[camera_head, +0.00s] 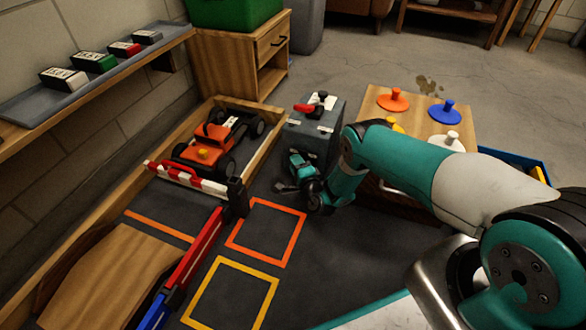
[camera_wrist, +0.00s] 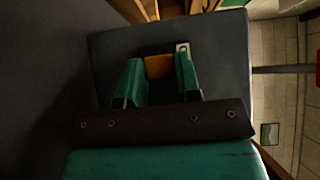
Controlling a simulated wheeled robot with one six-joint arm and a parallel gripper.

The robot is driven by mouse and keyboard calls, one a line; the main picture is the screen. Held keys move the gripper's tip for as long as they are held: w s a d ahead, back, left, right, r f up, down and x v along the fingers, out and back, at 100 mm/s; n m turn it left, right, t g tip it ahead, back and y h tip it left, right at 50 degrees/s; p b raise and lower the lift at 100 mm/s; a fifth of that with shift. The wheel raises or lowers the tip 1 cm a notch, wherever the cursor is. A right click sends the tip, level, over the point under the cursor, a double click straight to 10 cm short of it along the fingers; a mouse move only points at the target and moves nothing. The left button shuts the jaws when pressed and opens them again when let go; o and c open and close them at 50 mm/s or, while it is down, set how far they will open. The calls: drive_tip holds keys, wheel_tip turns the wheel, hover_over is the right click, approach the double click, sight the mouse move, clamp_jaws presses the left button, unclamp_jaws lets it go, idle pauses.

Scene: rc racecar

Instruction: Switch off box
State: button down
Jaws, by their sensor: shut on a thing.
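The grey box (camera_head: 315,128) stands on the floor in the middle of the head view, with a red piece (camera_head: 303,108) and a black-and-white piece on its top. In the wrist view a dark grey face (camera_wrist: 220,60), likely the box's, fills the space ahead. My gripper (camera_wrist: 160,67) has its two teal fingers on either side of an orange-yellow piece (camera_wrist: 158,66) and is shut on it. A small light plate (camera_wrist: 182,47) shows by the right finger. In the head view my wrist is low in front of the box and the fingertips are hard to make out.
An orange racecar (camera_head: 208,139) sits left of the box, behind a red-and-white barrier (camera_head: 187,178). Orange (camera_head: 266,232) and yellow (camera_head: 231,294) floor squares lie in front. A wooden cabinet (camera_head: 365,105) with coloured pegged discs stands right. A wooden ramp (camera_head: 110,280) is at lower left.

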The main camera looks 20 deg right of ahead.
drive_tip(key=shift+a, duration=0.1)
drive_tip(key=c, duration=0.8)
unclamp_jaws()
drive_tip(key=shift+w, duration=0.1)
drive_tip(key=shift+p, duration=0.3)
drive_tip(key=s+p, duration=0.5)
drive_tip(key=s+d+p, duration=0.1)
drive_tip(key=s+p, duration=0.4)
drive_tip(key=s, duration=0.1)
drive_tip(key=s+p, duration=0.5)
drive_tip(key=s, duration=0.1)
drive_tip(key=shift+s+d, duration=0.15)
drive_tip(key=shift+s, duration=0.1)
